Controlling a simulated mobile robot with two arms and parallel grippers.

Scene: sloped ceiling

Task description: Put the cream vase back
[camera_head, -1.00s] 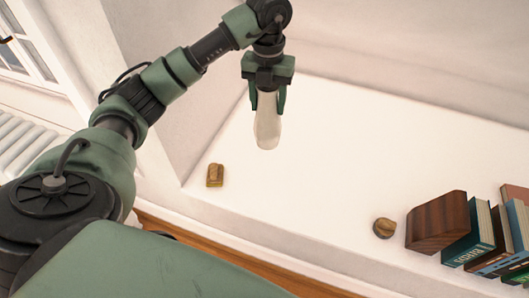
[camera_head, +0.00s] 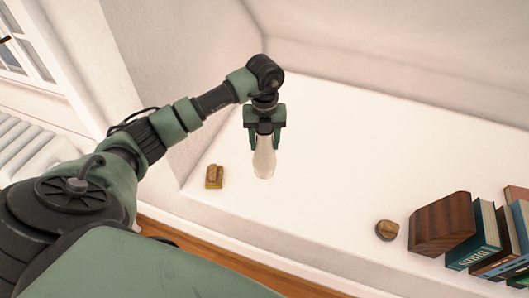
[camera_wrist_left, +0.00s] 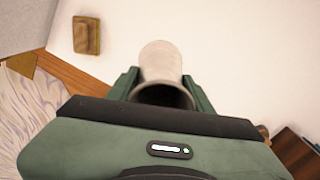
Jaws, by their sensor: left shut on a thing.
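The cream vase (camera_head: 264,160) is upright between the fingers of my left gripper (camera_head: 265,140), which is shut on its upper part. The vase is at or just above the white ledge (camera_head: 330,160); I cannot tell whether its base touches. In the left wrist view the vase (camera_wrist_left: 161,65) shows from above, its dark open mouth near my left gripper's fingers (camera_wrist_left: 162,92). My right gripper is not in view.
A small yellowish-brown block (camera_head: 214,176) lies on the ledge left of the vase. A round brown object (camera_head: 387,230), a dark wooden block (camera_head: 442,224) and several books (camera_head: 480,238) stand at the right. The ledge between is clear.

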